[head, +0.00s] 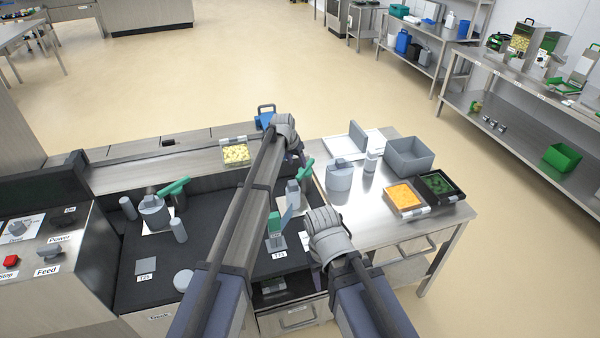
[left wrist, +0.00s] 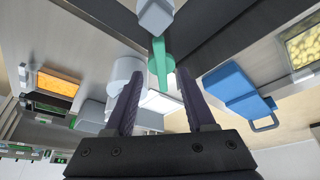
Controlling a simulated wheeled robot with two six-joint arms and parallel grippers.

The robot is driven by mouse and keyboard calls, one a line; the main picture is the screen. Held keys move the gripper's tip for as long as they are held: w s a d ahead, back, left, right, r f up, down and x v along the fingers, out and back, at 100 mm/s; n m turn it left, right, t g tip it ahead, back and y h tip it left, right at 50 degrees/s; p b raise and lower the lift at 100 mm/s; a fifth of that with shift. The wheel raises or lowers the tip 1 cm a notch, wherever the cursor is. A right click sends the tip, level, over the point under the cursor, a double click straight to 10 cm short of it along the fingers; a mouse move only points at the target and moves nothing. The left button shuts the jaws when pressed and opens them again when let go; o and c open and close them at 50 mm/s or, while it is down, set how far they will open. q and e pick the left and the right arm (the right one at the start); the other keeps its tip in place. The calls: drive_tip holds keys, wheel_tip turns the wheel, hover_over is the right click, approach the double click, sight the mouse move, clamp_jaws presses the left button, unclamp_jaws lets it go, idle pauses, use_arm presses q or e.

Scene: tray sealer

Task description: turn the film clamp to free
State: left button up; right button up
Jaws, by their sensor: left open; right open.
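The film clamp has a green lever (head: 304,170) on a grey post (head: 293,192), at the right end of the dark machine top. In the left wrist view the green lever (left wrist: 160,62) hangs from a grey block (left wrist: 155,18), between and beyond my fingertips. My left gripper (head: 294,152) is just above and behind the lever in the head view. Its fingers (left wrist: 158,98) are open and empty, and I see no clear contact with the lever. My right gripper (head: 322,238) is over the front right edge of the machine, its fingertips mostly hidden, holding nothing visible.
A second green lever (head: 174,186) stands at the machine's left. A blue handled object (head: 265,118) is behind my left gripper, near a yellow-filled tray (head: 236,154). The right table holds a grey bin (head: 409,155), an orange-filled tray (head: 403,198) and a dark tray (head: 440,187).

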sight(301, 173)
use_arm(q)
drive_tip(key=shift+b+x, duration=3.55)
drive_tip(key=shift+x, duration=0.35)
drive_tip(key=shift+c, duration=0.2)
clamp_jaws()
